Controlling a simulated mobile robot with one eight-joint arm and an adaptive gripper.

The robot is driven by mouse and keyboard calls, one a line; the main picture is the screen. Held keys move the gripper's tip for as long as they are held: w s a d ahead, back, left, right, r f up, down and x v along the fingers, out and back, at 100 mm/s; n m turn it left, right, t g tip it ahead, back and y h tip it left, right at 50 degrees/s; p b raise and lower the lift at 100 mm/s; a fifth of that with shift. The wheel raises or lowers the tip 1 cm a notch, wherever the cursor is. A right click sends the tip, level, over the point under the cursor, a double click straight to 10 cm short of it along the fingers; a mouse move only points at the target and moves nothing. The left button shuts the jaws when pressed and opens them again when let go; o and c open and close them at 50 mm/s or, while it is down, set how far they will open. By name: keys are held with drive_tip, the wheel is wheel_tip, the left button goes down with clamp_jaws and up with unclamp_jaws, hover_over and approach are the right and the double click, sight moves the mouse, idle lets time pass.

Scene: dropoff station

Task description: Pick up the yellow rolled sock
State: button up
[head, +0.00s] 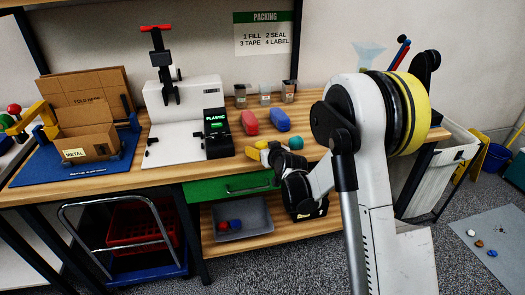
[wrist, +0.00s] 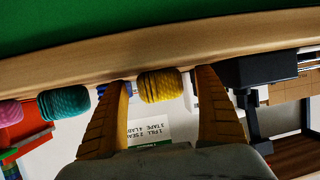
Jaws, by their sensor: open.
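The yellow rolled sock (wrist: 160,85) shows in the wrist view as a ribbed roll at the bench edge, in the gap between my two fingers. My gripper (wrist: 164,80) is open, with one yellow finger on each side of the sock. There is a visible gap on the sock's right; the left finger looks close to it, and I cannot tell whether they touch. In the head view my gripper (head: 268,153) is at the bench's front edge above the green drawer, and the yellow patches there are hard to tell apart as finger or sock.
A teal rolled sock (wrist: 63,104) and a pink one (wrist: 10,112) lie beside the yellow one; the teal also shows in the head view (head: 296,143). The green drawer (head: 230,187) is below the edge. Red (head: 249,122) and blue (head: 280,120) items and the black-and-white machine (head: 185,120) stand behind.

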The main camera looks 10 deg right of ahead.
drive_tip(key=c, duration=1.2)
drive_tip(key=shift+r, duration=0.15)
